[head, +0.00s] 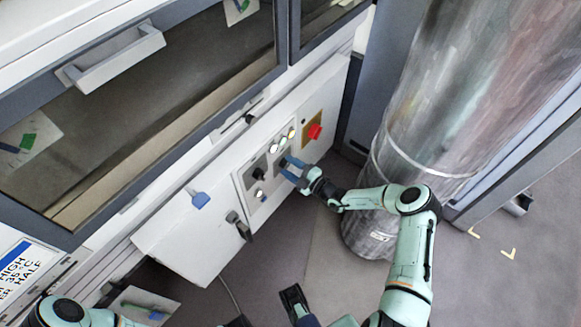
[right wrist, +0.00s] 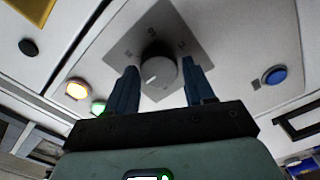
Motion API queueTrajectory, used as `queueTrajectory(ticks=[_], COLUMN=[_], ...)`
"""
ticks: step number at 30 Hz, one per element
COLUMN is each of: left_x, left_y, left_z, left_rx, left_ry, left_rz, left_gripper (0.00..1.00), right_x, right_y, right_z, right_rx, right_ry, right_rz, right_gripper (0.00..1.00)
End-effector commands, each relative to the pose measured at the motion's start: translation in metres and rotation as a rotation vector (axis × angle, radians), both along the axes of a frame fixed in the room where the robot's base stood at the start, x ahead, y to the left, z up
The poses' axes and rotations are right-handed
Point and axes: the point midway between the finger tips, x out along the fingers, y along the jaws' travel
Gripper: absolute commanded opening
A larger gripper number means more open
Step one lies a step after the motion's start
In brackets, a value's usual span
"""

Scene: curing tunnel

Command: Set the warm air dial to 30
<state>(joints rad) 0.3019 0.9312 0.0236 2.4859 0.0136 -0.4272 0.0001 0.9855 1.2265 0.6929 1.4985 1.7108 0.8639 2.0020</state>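A round grey dial (right wrist: 158,72) on a grey square plate faces me in the right wrist view. A pale pointer mark shows on its lower left. My right gripper (right wrist: 161,88) is open, with one blue finger on each side of the dial and gaps between.
A red switch (head: 314,131) is at the right, and a black handle (head: 238,224) and blue-tagged piece (head: 199,199) are at the left.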

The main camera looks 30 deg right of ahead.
Motion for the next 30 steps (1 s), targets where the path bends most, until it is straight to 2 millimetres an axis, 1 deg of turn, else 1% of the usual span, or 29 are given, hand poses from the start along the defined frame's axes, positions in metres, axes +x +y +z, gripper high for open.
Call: queueTrajectory(ticks=[10,14,17,24,30], left_x=[0.000,-0.001,-0.002,-0.004,-0.005], left_y=[0.000,0.000,0.000,0.000,0.000], left_z=[0.000,0.002,0.004,0.009,0.012], left_rx=[0.000,-0.001,-0.001,-0.002,-0.003], left_ry=[0.000,0.002,0.005,0.014,0.018], left_rz=[0.000,-0.001,-0.002,-0.003,-0.004], left_gripper=[0.43,0.43,0.43,0.43,0.43], right_x=[0.000,-0.009,-0.024,-0.076,-0.108], right_y=[-0.001,-0.005,-0.012,-0.032,-0.046], right_z=[0.000,0.000,0.001,0.001,0.000], right_rx=[-0.001,-0.001,-0.001,-0.001,-0.001], right_ry=[-0.001,0.001,0.001,0.003,0.002], right_rz=[-0.001,-0.002,-0.003,-0.003,-0.002], right_gripper=[0.70,0.70,0.70,0.70,0.70])
